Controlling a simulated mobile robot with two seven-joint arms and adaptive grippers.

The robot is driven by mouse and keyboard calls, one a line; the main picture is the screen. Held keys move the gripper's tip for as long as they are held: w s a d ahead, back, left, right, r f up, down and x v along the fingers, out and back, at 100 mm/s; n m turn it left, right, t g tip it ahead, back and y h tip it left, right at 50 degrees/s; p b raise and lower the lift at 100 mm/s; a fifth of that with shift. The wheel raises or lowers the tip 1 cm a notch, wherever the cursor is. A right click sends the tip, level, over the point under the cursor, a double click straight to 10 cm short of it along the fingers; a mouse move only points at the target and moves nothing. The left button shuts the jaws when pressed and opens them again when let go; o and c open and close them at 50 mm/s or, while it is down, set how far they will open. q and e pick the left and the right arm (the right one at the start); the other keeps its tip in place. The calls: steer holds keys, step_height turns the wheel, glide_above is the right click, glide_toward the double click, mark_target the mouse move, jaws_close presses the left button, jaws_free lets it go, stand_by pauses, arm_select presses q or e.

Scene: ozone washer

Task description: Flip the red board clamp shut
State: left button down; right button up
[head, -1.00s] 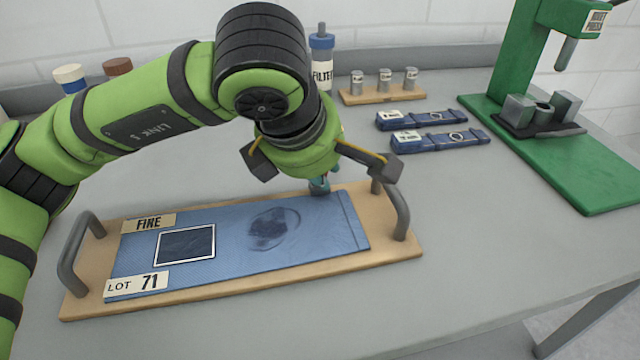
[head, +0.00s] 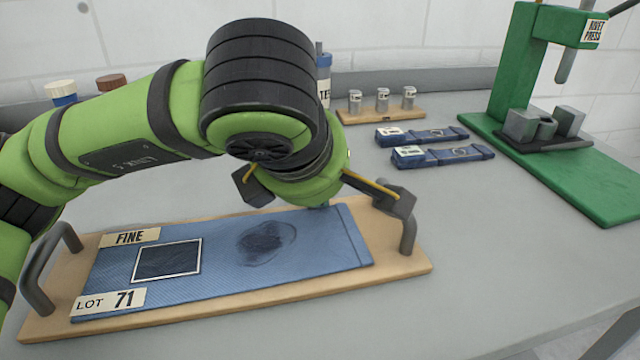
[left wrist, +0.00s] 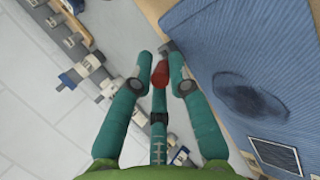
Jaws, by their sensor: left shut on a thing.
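The red clamp (left wrist: 160,75) shows only as a small red end between my left fingertips in the left wrist view. The rest of it is hidden there, and in the head view my arm covers it. My left gripper (left wrist: 159,67) has teal fingers shut on this red part, beside the board's edge. In the head view its wrist hangs over the far right part of the wooden board (head: 405,265), and its fingers are mostly hidden. A blue ribbed sheet (head: 215,272) lies on the board, with a dark smudge and a framed dark square. My right gripper is not in view.
Grey bar handles stand at the board's left end (head: 38,285) and right end (head: 408,237). Two blue strips (head: 440,155), a wooden rack of small metal cylinders (head: 382,114) and a green rivet press (head: 590,180) stand behind right. The front right table is clear.

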arm_select(q)
steer(key=shift+f, duration=0.3)
steer(key=c, duration=1.2)
jaws_free()
steer(key=shift+c, duration=0.2)
steer(key=shift+w, duration=0.15)
steer(key=shift+r, duration=0.1)
steer(key=v, duration=1.2)
